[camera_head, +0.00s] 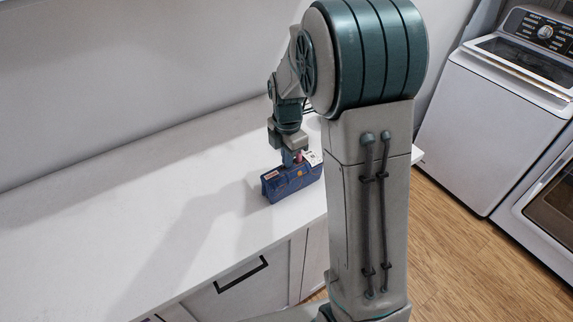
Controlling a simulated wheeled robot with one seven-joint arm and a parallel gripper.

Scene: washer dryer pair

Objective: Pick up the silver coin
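I cannot make out a silver coin in the head view; it may be hidden or too small to see. My gripper (292,158) points down at the top of a dark blue box-like object (291,182) on the white counter. The gripper's fingers are small and partly merge with the blue object, so I cannot tell whether they are open or shut, or whether they touch it. A small reddish spot shows beside the fingertips.
The white counter (110,215) is clear to the left of the blue object. A white piece with dark marks (314,158) shows behind it. My arm hides the counter's right part. A white washer (495,125) and a second appliance (545,205) stand at right on wooden floor.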

